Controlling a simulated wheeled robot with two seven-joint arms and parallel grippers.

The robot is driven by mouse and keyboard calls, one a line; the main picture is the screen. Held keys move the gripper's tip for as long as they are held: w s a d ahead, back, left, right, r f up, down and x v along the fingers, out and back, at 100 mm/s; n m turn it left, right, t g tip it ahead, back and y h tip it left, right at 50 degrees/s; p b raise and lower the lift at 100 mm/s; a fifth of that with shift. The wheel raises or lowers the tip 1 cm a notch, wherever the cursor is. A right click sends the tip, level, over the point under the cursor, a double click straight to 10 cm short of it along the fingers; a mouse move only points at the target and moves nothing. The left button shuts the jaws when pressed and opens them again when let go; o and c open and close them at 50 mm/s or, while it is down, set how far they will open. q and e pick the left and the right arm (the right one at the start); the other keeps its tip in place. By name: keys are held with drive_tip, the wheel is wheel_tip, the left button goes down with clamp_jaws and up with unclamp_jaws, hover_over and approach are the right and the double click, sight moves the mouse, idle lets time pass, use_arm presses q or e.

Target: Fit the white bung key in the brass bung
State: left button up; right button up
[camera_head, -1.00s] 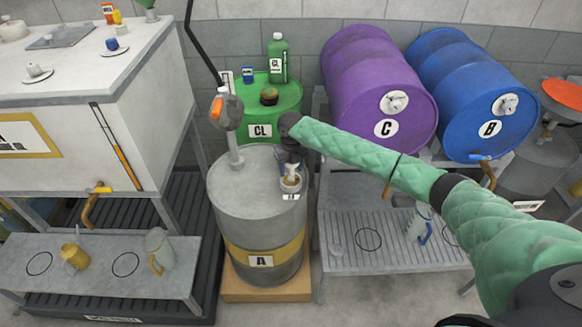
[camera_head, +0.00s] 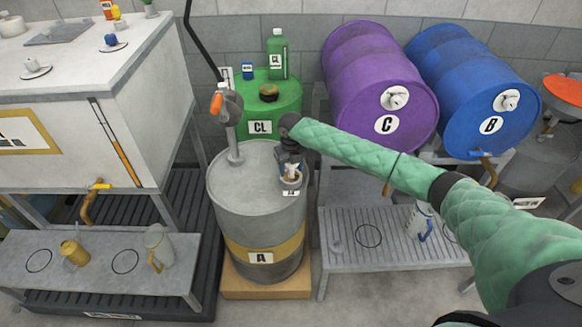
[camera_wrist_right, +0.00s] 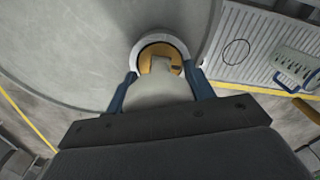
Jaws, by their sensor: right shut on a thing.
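My right gripper (camera_head: 290,170) reaches over the grey drum labelled A (camera_head: 232,190), at the right part of its top. It is shut on the white bung key (camera_wrist_right: 163,92), which sits between the two blue fingers in the right wrist view. The brass bung (camera_wrist_right: 152,55) lies inside a pale ring on the drum top, straight beyond the key. The key's far end overlaps the bung in that view and partly hides it. I cannot tell whether the key is seated in the bung or just above it. My left gripper is not in view.
A pump with an orange handle (camera_head: 217,104) stands on the drum, left of my gripper. The green drum (camera_head: 285,97) is behind. Purple (camera_head: 345,75) and blue (camera_head: 450,75) drums lie on a rack to the right. A white tank (camera_head: 60,90) stands left.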

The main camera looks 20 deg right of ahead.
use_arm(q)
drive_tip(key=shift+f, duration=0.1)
use_arm(e)
drive_tip(key=shift+f, duration=0.25)
drive_tip(key=o, duration=1.1)
drive_tip(key=shift+r+b, duration=0.2)
drive_tip(key=shift+b, duration=0.15)
wheel_tip(320, 180, up, 6)
drive_tip(key=shift+b, duration=1.1)
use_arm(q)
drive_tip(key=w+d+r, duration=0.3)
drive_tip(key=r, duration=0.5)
use_arm(e)
drive_tip(key=shift+r, duration=0.7)
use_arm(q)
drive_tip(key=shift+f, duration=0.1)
use_arm(e)
drive_tip(key=shift+f, duration=0.1)
